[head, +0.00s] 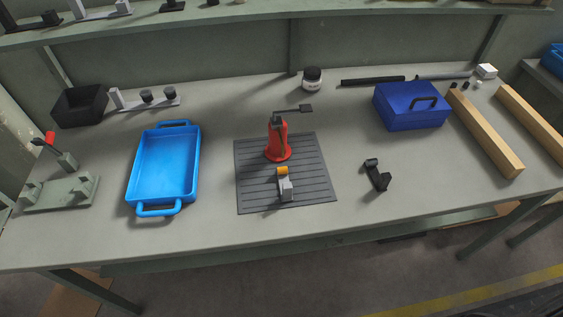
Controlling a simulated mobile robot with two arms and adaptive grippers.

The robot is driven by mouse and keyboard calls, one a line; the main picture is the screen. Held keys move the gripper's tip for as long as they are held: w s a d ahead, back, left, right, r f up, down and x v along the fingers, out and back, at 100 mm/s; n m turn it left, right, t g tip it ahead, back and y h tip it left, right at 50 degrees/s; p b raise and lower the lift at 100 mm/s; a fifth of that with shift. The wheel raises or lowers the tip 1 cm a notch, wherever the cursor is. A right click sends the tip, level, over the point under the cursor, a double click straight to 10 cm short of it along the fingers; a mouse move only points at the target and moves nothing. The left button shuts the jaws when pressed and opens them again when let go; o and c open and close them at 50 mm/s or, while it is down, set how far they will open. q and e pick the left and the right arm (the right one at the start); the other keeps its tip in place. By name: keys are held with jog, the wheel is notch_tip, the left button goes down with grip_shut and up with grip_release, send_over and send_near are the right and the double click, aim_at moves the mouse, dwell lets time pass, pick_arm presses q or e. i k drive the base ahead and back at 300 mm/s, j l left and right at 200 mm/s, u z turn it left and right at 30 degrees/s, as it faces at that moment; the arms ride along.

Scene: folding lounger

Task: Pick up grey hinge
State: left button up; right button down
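A small grey part with an orange top (286,187) stands near the front of the dark ribbed mat (310,200), at the middle of the workbench. It looks like the grey hinge, but it is too small to be certain. A red stand-like tool (277,142) with a dark arm on top stands on the mat just behind it. A black bracket-shaped part (377,175) lies on the bench to the right of the mat. Neither of my grippers shows in the head view.
A blue tray (168,209) is left of the mat. A blue toolbox (408,110) and wooden beams (486,133) are at right. A black bin (79,105), a jar (312,79) and a green fixture (62,193) also stand on the bench. A shelf (270,14) overhangs the back.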

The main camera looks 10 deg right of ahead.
aim_at(286, 186)
jog(key=k+j+z, duration=0.1)
jog(key=j+z, duration=0.15)
jog(key=z, duration=0.15)
jog(key=k+j+z, duration=0.1)
jog(key=z, duration=0.25)
jog(key=k+j+z, duration=0.2)
jog(key=z, duration=0.2)
